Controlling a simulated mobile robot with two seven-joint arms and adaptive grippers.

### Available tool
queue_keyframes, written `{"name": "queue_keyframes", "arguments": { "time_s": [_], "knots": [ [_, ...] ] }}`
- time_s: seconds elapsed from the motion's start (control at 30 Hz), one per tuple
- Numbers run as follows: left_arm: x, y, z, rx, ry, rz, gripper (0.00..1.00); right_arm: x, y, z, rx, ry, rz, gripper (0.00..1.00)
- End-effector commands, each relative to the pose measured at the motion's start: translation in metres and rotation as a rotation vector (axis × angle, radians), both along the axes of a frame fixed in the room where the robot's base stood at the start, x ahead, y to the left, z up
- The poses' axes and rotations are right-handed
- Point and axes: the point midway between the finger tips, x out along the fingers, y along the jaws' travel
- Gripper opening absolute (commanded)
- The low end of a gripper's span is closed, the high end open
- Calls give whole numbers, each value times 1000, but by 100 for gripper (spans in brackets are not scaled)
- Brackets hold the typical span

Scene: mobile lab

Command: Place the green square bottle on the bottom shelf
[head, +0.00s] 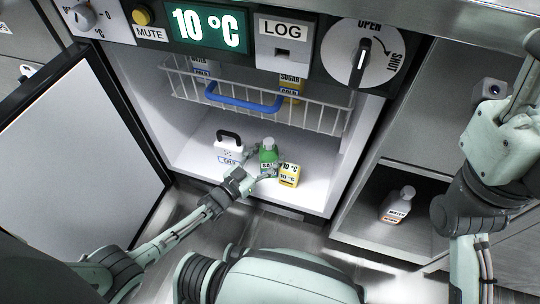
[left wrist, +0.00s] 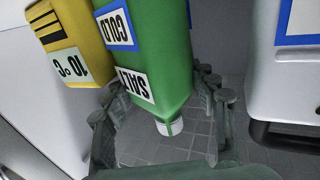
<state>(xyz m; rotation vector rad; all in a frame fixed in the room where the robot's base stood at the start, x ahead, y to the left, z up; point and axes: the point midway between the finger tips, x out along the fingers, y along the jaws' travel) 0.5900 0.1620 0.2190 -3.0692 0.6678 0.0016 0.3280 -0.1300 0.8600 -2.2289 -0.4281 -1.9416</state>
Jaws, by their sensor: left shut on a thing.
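The green square bottle (head: 268,152), labelled SALT and COLD, is upright inside the open cold cabinet, above its white bottom shelf (head: 203,164). My left gripper (head: 262,174) reaches in from the front and is shut on the bottle. In the left wrist view the bottle (left wrist: 150,60) fills the middle, upside down in the picture, between my left fingers (left wrist: 160,118). Its lower end is hidden in the head view, so I cannot tell whether it touches the shelf. My right arm is at the right, with its gripper out of view.
A yellow 10 °C container (head: 289,175) stands close to the right of the bottle, and a white container with black handle (head: 229,150) to the left. A wire basket (head: 325,112) with blue handle (head: 243,98) hangs above. The door (head: 85,150) is open at left.

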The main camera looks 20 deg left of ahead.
Motion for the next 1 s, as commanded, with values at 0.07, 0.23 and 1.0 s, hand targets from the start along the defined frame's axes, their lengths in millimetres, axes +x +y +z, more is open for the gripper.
{"name": "queue_keyframes", "arguments": {
  "time_s": [0.07, 0.23, 1.0],
  "knots": [
    [1, 0, 3, -2, -4, 0, 10, 0, 0, 2, 0, 0, 0, 40],
    [1, 0, 1, -2, -4, 0, 10, 0, 0, 0, -1, 0, 0, 40],
    [-38, 17, 3, 3, 3, 0, 66, -3, -2, 7, 13, 9, -2, 40]
  ]
}}
